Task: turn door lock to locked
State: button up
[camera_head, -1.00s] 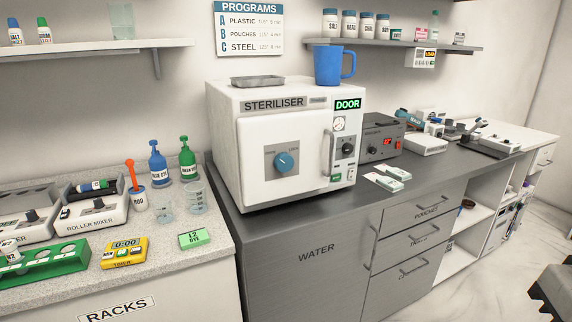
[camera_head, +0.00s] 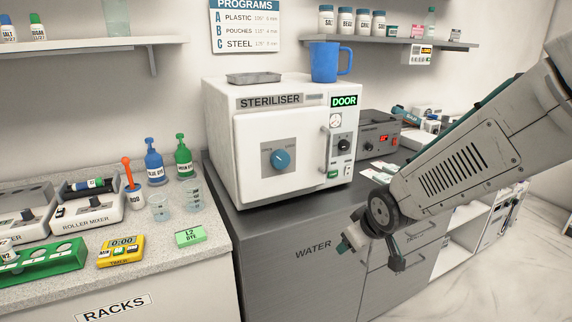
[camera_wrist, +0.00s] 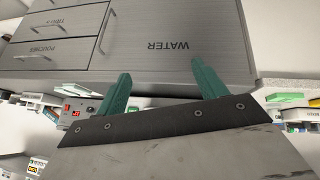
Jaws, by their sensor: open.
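The white steriliser (camera_head: 232,170) stands on the grey counter, its door closed against the body as far as I can tell. The plate's small lettering is too blurred to read.
A vertical handle (camera_head: 326,146) is at the door's right edge. A blue mug (camera_head: 325,62) and a metal tray (camera_head: 254,78) sit on top. A grey box (camera_head: 366,128) stands to the right. Bottles, a timer (camera_head: 121,251) and racks fill the left counter. Space before the door is clear.

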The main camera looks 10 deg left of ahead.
jog(key=w+a+n+t+y, duration=0.3)
jog(key=w+a, duration=0.3)
jog(key=a, duration=0.2)
jog(key=n+t+y, duration=0.3)
jog(key=t+y, duration=0.1)
jog(key=y, duration=0.2)
send_near(283, 161)
jog(key=x, duration=0.8)
jog(key=shift+w+a+f, duration=0.1)
jog(key=shift+w+a, duration=0.05)
jog(key=c, duration=1)
